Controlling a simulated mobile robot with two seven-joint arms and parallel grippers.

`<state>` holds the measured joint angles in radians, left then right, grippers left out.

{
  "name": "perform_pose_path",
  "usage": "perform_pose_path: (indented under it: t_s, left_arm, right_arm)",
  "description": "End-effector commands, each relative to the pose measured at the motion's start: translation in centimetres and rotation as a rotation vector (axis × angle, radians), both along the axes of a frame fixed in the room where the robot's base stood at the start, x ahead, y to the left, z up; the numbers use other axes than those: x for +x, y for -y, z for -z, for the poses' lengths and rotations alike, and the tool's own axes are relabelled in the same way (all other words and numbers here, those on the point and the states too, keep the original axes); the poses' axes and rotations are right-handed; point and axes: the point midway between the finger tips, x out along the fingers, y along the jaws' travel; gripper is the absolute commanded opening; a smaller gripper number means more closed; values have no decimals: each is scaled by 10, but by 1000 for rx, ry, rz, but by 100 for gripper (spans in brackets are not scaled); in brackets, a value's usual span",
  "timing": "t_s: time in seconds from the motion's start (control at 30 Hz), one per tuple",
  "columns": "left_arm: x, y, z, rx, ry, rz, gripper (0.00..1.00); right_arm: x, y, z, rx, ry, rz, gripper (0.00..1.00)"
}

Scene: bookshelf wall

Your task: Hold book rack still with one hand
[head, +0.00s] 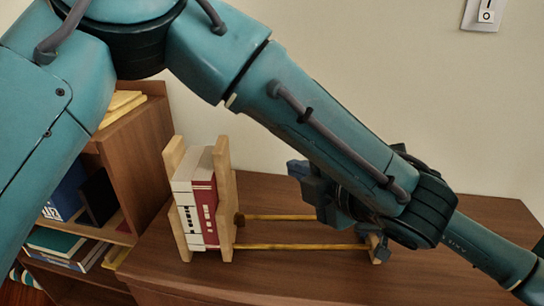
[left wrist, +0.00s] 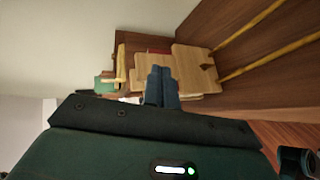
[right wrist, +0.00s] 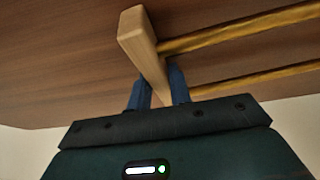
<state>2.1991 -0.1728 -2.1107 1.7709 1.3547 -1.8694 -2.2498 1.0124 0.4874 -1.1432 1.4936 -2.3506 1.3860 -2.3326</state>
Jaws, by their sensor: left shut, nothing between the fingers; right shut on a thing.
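The wooden book rack (head: 227,195) stands on the brown desk top, with two uprights at its left and two yellow rods running right to a low end bar (head: 376,256). A white book (head: 186,205) and a red book (head: 204,205) stand between the uprights. My right gripper (right wrist: 157,80) is shut on the rack's end bar (right wrist: 143,42), one finger on each side. In the head view, arm parts largely hide it. My left gripper (head: 297,169) is shut and empty above the rods, pointing left; in the left wrist view its fingers (left wrist: 162,70) point toward the rack's upright (left wrist: 194,68).
A wooden shelf unit (head: 137,140) with several books stands left of the desk. My left arm crosses the head view above the rack. The desk top (head: 270,275) in front of the rack is clear. A switch (head: 485,14) is on the wall.

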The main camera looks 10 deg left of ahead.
Motion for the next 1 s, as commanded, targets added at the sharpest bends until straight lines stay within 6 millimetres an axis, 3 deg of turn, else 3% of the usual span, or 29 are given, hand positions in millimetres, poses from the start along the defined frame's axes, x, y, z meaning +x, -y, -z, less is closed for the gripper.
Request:
perform_pose_path:
  t_s: [0.3,0.33,0.63,0.87,1.0]
  left_arm:
    - [0,0,0,0,0,0,0]
    - [0,0,0,0,0,0,0]
    - [1,0,0,0,0,-1,0]
    - [0,0,0,0,0,-1,0]
    - [0,0,0,0,0,-1,0]
  right_arm:
    - [3,4,-2,-5,6,12,0]
    - [3,4,-2,-5,7,12,22]
    - [1,2,-1,-2,3,5,45]
    - [0,1,-1,-1,2,2,45]
    - [-3,1,-12,0,4,2,45]
